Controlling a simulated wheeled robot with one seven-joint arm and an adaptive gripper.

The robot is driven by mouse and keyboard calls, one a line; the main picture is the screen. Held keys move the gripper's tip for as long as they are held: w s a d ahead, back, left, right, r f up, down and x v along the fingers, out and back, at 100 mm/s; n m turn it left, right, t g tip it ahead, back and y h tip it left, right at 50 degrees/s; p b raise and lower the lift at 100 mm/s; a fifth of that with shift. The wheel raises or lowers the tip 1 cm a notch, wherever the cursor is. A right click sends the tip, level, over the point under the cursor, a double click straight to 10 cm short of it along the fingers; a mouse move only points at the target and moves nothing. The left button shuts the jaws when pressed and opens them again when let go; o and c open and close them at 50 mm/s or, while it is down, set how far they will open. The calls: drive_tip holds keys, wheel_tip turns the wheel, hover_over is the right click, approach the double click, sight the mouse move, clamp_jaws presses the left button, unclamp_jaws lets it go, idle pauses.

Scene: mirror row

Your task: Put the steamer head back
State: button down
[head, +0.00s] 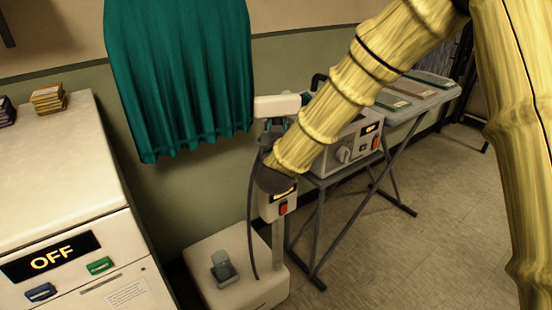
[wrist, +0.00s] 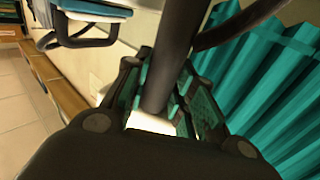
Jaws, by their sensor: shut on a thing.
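The white steamer head (head: 278,105) is up at the end of my arm, beside the teal curtain. My gripper (head: 277,127) is just below it and partly hidden by my wrist. In the wrist view my gripper (wrist: 164,100) is closed around a dark round handle (wrist: 168,65), with a white part (wrist: 150,123) between the fingers. A dark hose (head: 250,210) runs down to the white steamer base (head: 215,250). A box with a red switch (head: 283,208) sits on the base's pole, partly covered by my wrist. I cannot make out a holder for the head.
The teal curtain (head: 180,75) hangs close on the left and also fills the right of the wrist view (wrist: 275,100). A white cabinet (head: 60,180) reading OFF stands at left. A boxy appliance (head: 345,150) and an ironing board (head: 430,98) stand right. Floor is clear at lower right.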

drive_tip(key=shift+d+f, duration=0.15)
drive_tip(key=shift+f, duration=3.15)
drive_tip(key=shift+f, duration=0.1)
drive_tip(key=shift+f+b, duration=0.1)
drive_tip(key=shift+b, duration=0.2)
drive_tip(key=c, duration=1.2)
unclamp_jaws()
